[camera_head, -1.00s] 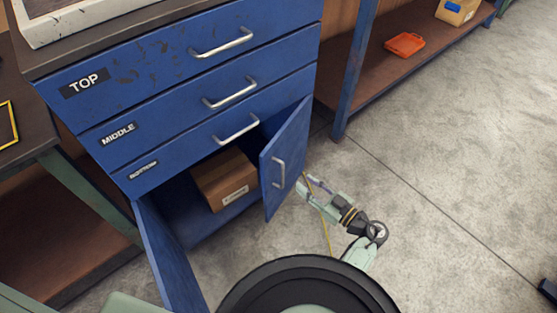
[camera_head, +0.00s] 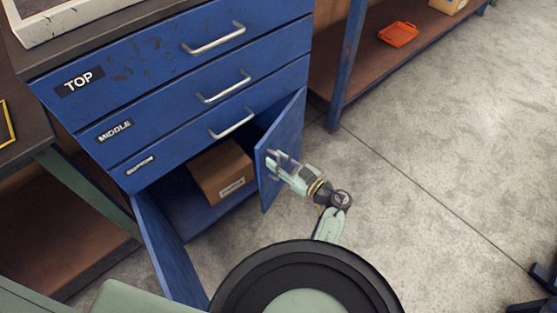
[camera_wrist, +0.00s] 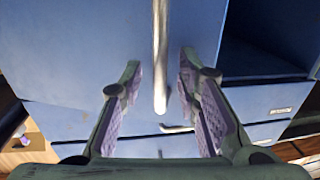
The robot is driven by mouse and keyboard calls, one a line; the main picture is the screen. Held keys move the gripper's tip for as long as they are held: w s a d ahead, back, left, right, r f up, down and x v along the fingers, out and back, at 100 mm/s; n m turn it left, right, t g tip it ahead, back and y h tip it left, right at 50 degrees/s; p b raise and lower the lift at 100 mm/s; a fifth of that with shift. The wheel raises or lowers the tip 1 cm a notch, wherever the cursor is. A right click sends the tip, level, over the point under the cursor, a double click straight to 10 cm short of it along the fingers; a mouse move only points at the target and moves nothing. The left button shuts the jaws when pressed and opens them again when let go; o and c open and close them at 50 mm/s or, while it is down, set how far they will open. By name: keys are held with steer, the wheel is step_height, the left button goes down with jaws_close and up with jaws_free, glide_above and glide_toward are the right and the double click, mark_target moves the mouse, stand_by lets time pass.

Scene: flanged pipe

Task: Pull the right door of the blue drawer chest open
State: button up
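The blue drawer chest (camera_head: 150,110) has three drawers labelled TOP, MIDDLE and one lower. Below them, the right door (camera_head: 287,140) stands partly open and swung outward. Its metal handle shows in the wrist view (camera_wrist: 160,50). My gripper (camera_head: 277,165) is at this door's outer face. In the wrist view my gripper (camera_wrist: 158,85) is open, with its two fingers on either side of the handle, apart from it. The handle is largely hidden behind the fingers in the head view.
The left door (camera_head: 170,250) also stands open. A cardboard box (camera_head: 220,171) sits inside the compartment. A shelf with an orange tray (camera_head: 398,34) is at the upper right.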

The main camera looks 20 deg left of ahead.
steer(key=shift+c, duration=0.2)
jaws_close()
stand_by(0.6)
